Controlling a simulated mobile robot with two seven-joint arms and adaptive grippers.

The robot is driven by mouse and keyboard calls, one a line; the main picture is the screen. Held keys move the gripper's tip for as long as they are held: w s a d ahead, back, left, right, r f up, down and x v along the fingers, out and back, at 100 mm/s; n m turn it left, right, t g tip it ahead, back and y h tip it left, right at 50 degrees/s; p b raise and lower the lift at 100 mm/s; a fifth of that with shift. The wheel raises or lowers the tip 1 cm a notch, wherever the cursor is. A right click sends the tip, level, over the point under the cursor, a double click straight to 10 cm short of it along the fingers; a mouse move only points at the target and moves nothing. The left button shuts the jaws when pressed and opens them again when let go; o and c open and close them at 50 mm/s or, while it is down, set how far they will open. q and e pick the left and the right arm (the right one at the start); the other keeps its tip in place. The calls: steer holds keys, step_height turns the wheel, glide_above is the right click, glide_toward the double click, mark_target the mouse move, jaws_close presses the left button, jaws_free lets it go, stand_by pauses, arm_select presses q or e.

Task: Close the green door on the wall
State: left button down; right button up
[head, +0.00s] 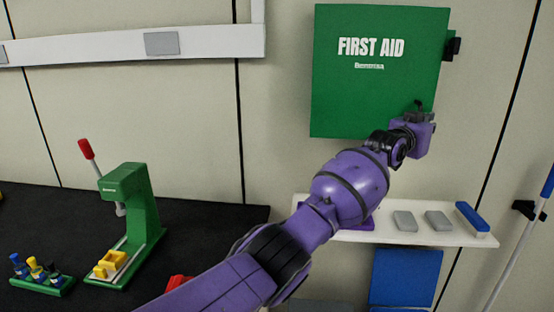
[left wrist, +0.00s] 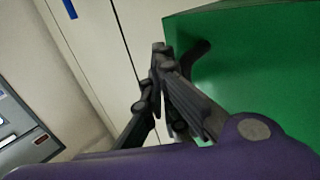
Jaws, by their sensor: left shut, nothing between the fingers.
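The green door (head: 380,85) with "FIRST AID" lettering is on a cabinet on the wall in the head view. It looks flat to the front; I cannot tell whether a gap is left at its edge. A black latch or handle (head: 453,48) sticks out at its upper right. My left gripper (head: 418,105) is shut and empty in front of the door's lower right corner. In the left wrist view the closed fingers (left wrist: 160,52) are beside the green surface (left wrist: 255,70), near a dark curved part (left wrist: 197,52). Contact is unclear. My right gripper is out of view.
Below the cabinet, a white shelf (head: 380,236) holds grey blocks (head: 405,220) and a blue block (head: 472,218). A dark table (head: 50,220) at left carries a green press (head: 130,200) and a small green rack (head: 42,287).

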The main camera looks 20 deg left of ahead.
arm_select(q)
steer(key=shift+w+a, duration=0.15)
steer(key=shift+w, duration=0.55)
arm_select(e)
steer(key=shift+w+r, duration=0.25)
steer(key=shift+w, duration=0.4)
arm_select(q)
steer(key=shift+a, duration=0.1)
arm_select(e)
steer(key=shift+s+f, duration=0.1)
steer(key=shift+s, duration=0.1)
